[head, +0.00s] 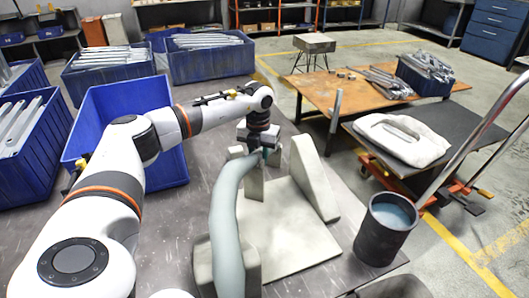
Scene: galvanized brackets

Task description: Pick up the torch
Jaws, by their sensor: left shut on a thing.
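My left gripper (263,153) is at the middle of the head view, pointing down, and is shut on the upper end of a thick, curved grey-green tube. This tube (225,215) appears to be the torch, though its shape does not make that certain. It bends down from the gripper toward the near edge of the picture, passing in front of a pale grey bracket-like fixture (285,240) with upright plates. The gripped end is mostly hidden by the fingers. My right gripper is not in view.
A blue bin (125,100) stands left behind my arm, with other blue bins of metal parts around it. A dark bucket of bluish contents (385,228) stands at right. A sloping upright plate (314,178) rises close right of the gripper. Bare table shows beyond the fixture.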

